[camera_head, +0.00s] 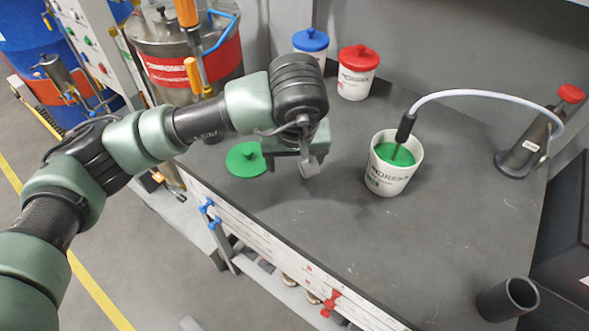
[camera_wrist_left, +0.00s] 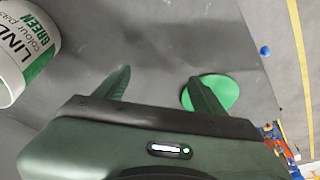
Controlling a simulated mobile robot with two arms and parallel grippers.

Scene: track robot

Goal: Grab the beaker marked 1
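I cannot make out a beaker with a readable 1 in either view. A dark grey open cup (camera_head: 508,299) stands at the lower right of the bench in the head view; no mark shows on it. My left gripper (camera_head: 309,168) is above the bench, between the green lid and the white tub of green paint. In the left wrist view its fingers (camera_wrist_left: 159,75) are apart with nothing between them. My right gripper is not in view.
The white tub (camera_head: 392,177) holds green paint and a hose end. The green lid (camera_head: 245,160) lies near the bench's left edge. Blue-lidded (camera_head: 311,44) and red-lidded (camera_head: 355,77) tubs stand behind. A tilted grey cylinder (camera_head: 524,148) is at right. The front bench is clear.

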